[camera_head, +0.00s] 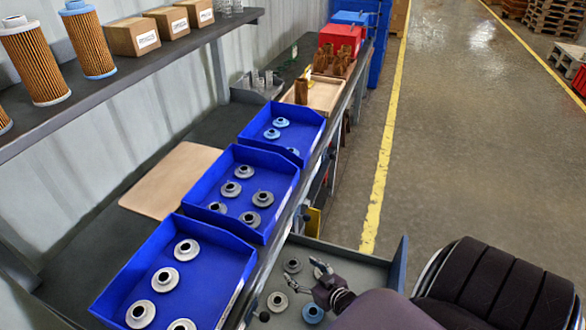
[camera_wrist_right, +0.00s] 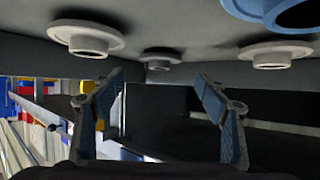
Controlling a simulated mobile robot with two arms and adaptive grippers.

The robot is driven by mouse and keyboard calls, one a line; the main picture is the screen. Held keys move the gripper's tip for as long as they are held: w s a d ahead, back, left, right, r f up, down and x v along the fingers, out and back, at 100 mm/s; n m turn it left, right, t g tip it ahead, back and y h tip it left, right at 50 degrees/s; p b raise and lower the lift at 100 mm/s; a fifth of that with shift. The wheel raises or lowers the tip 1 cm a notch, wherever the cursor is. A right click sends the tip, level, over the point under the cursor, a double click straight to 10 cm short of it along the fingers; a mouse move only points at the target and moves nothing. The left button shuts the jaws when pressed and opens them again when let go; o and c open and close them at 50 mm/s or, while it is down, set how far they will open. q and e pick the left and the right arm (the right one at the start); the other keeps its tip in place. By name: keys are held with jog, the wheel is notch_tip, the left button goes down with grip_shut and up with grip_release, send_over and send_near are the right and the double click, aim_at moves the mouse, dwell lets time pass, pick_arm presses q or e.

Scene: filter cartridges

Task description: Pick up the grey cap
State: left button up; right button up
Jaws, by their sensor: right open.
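Several flanged caps lie in a grey tray (camera_head: 345,262) at the lower middle of the head view. A grey cap (camera_head: 292,265) is near its far left corner, with a paler grey cap (camera_head: 277,301) and a blue cap (camera_head: 313,313) closer. My right gripper (camera_head: 307,276) is above the tray beside these caps, open and empty. In the right wrist view the open fingers (camera_wrist_right: 160,82) are apart with nothing between them. A grey cap (camera_wrist_right: 155,59) shows beyond the fingertips, between two paler caps and a blue one (camera_wrist_right: 275,12). My left gripper is out of view.
Three blue bins (camera_head: 262,180) with grey and light blue caps stand along the bench on the left. The grey tray's raised wall (camera_head: 398,263) is on the right. A shelf (camera_head: 120,75) with filters and boxes is above the bench.

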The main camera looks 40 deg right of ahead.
aim_at(295, 266)
jog(key=x, duration=0.1)
jog(key=b+x, duration=0.1)
jog(key=x, duration=0.1)
jog(key=shift+w+d+f, duration=0.1)
jog(key=shift+f, duration=0.35)
jog(key=shift+w+f+b, duration=0.25)
jog(key=shift+w+b, duration=0.05)
jog(key=shift+w, duration=0.35)
jog(key=c, duration=1)
